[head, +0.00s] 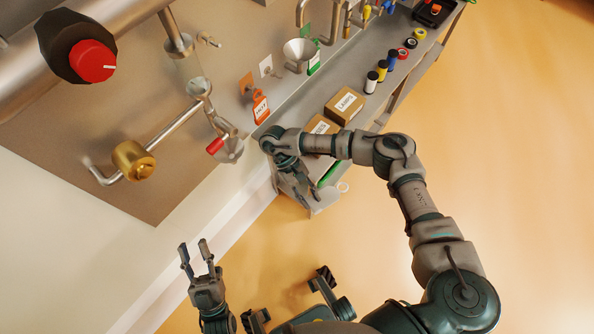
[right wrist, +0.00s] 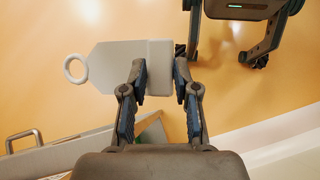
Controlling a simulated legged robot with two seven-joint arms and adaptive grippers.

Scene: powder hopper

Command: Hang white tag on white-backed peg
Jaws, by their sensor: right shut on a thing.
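The white tag (right wrist: 118,66), with a ring at its pointed end, is in my right gripper (right wrist: 160,74). The fingers are shut on its blunt end, with the ring pointing left in the right wrist view. The white-backed peg (head: 266,66) is on the wall panel, empty, well above and left of that gripper. My left gripper (head: 196,255) is open and empty, away from the panel.
An orange tag (head: 261,108) hangs by the orange-backed peg (head: 246,83), left of the white one. A green tag (head: 314,60) and a funnel (head: 298,50) are to its right. Boxes (head: 344,105) and several small jars stand on the shelf below. Pipes and valve (head: 133,160) are at left.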

